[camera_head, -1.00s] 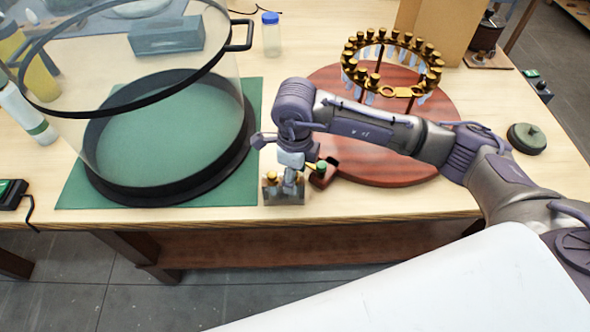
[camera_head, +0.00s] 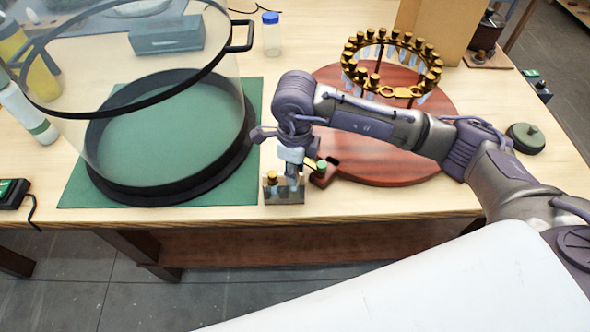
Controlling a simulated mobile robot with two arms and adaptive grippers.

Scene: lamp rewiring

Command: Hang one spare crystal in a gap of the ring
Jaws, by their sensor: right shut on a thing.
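The gold ring (camera_head: 434,84) stands on legs over a round red-brown board (camera_head: 440,120). Gold-capped crystals hang around it; my forearm covers part of its lower side, and I cannot make out the gaps clearly. A small rack (camera_head: 284,198) stands near the table's front edge. A gold-capped spare crystal (camera_head: 271,177) sits in its left part. My right gripper (camera_head: 293,180) points down at the rack's right part and is shut on a spare crystal, mostly hidden by the fingers. I cannot tell whether that crystal is clear of the rack. My left gripper is not in view.
A small dark holder with a green-topped piece (camera_head: 322,166) stands just right of my gripper. A large glass dome (camera_head: 150,50) and black round base (camera_head: 120,190) fill the left, on a green mat (camera_head: 75,190). A blue-capped jar (camera_head: 271,38) stands behind.

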